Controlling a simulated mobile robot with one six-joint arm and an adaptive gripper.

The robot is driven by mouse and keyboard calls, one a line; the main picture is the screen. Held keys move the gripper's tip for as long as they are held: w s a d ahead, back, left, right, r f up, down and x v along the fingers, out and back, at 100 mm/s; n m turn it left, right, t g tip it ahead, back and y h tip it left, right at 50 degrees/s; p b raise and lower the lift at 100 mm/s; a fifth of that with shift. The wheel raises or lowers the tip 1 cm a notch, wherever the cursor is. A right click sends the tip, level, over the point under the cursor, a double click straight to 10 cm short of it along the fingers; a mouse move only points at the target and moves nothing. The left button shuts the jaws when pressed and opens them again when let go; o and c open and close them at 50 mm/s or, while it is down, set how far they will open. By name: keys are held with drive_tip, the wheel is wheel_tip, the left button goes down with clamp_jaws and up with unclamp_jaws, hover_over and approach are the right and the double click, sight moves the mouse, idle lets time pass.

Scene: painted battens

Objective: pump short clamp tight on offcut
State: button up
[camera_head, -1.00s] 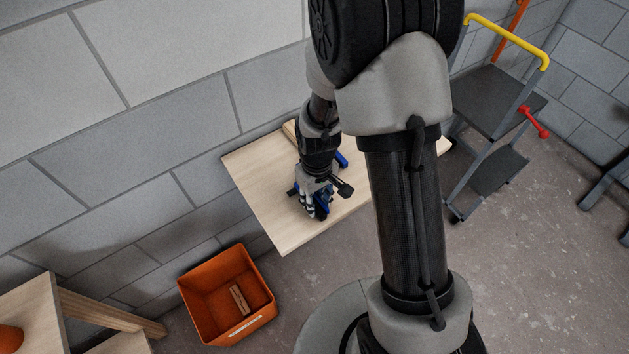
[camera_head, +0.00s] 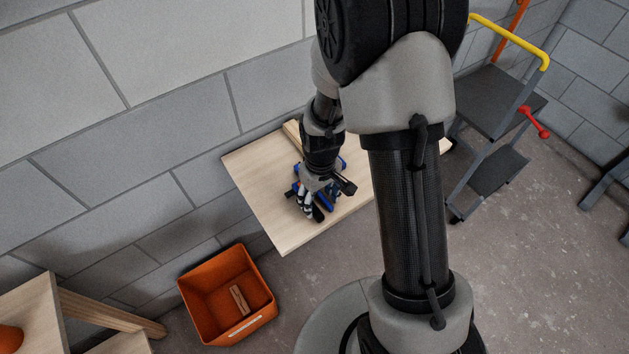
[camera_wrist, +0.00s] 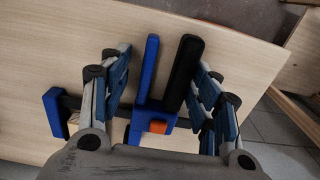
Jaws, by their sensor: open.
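A clamp (camera_wrist: 148,80) lies on the light wooden table. In the wrist view it shows a blue fixed handle, a black lever beside it, an orange tab, a dark bar and a blue jaw at left. My gripper (camera_wrist: 163,64) is open, with one finger on each side of the handle and lever. In the head view, my gripper (camera_head: 311,209) is low over the table and covers much of the blue clamp (camera_head: 329,203). A pale wooden piece (camera_head: 291,131), perhaps the offcut, shows behind my wrist at the table's back edge. I cannot tell what is between the jaws.
The table (camera_head: 262,185) stands against a grey block wall, its left part bare. An orange crate (camera_head: 208,279) with a brown block (camera_head: 239,299) stands on the floor in front. A step stool (camera_head: 492,100) with a yellow rail is at right. Another wooden bench (camera_head: 32,310) is at lower left.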

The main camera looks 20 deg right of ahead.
drive_tip(key=shift+c, duration=0.4)
drive_tip(key=shift+s+a, duration=0.15)
drive_tip(key=shift+a, duration=0.25)
drive_tip(key=c, duration=0.8)
clamp_jaws()
drive_tip(key=o, duration=0.6)
unclamp_jaws()
drive_tip(key=shift+d, duration=0.1)
drive_tip(key=shift+o, duration=1.4)
drive_tip(key=shift+d, duration=0.35)
drive_tip(key=shift+c, duration=0.4)
